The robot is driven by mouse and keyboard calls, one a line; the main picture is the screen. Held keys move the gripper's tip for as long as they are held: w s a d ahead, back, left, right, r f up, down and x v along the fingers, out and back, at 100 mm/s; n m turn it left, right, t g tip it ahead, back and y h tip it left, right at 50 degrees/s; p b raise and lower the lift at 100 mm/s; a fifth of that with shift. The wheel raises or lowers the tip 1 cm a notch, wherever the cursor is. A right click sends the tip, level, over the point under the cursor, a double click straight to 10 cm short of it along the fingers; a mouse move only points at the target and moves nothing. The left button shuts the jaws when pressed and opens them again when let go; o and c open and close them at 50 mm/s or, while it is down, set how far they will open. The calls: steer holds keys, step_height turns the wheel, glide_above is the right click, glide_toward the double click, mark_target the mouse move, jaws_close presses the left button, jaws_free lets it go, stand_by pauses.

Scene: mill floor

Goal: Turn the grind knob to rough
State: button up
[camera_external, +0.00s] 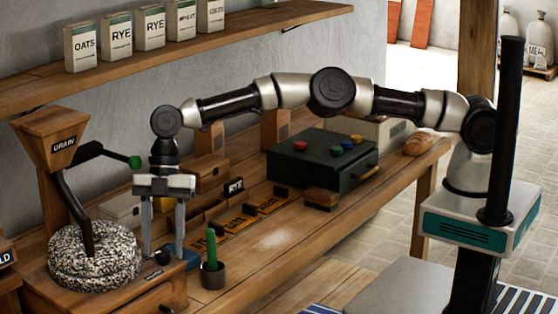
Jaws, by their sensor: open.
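The mill stands at the left: a wooden hopper (50,138) marked GRAIN, a speckled millstone (95,262) and a wooden base (110,296). A small black knob (162,257), which looks like the grind knob, sits on the base right of the stone. A small label by it is too small to read, so its setting cannot be told. My gripper (164,256) points straight down, open, with one finger on each side of the knob in this view. Whether the fingers touch it cannot be told.
A crank with a green grip (134,162) reaches close beside my gripper's wrist. A potted cactus (212,252) stands just right of the gripper. A dark green box (318,160) with coloured knobs and a bread loaf (418,144) lie farther right. A shelf (200,45) with labelled packets is above.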

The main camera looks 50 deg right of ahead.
steer(key=m+b, duration=0.1)
steer(key=m+t+b, duration=0.1)
steer(key=shift+s+d+f+m, duration=0.1)
steer(key=shift+f+m, duration=0.05)
steer(key=shift+m, duration=0.25)
steer(key=m+t, duration=0.1)
steer(key=m, duration=0.1)
steer(key=shift+s+m+b, duration=0.15)
steer(key=shift+m+b, duration=0.15)
steer(key=shift+m, duration=0.1)
steer(key=m, duration=0.2)
steer(key=m+t, duration=0.1)
steer(key=shift+s+r+m+t, duration=0.2)
steer(key=shift+m+t, duration=0.1)
steer(key=shift+m, duration=0.1)
steer(key=m, duration=0.1)
steer(key=m+t, duration=0.1)
steer(key=m, duration=0.1)
steer(key=m+p, duration=0.1)
steer(key=shift+s+a+r+m+t+h, duration=0.1)
steer(key=shift+s+a+m+t+h, duration=0.05)
steer(key=shift+a+m+t+h, duration=0.2)
steer(key=b+v, duration=0.1)
steer(key=v, duration=1.7)
steer(key=w+d+f+m+t+h+b, duration=0.1)
steer(key=d+m+b, duration=0.3)
steer(key=d, duration=2.2)
steer(key=f+b, duration=0.1)
steer(key=b, duration=0.5)
steer(key=shift+w+b, duration=0.4)
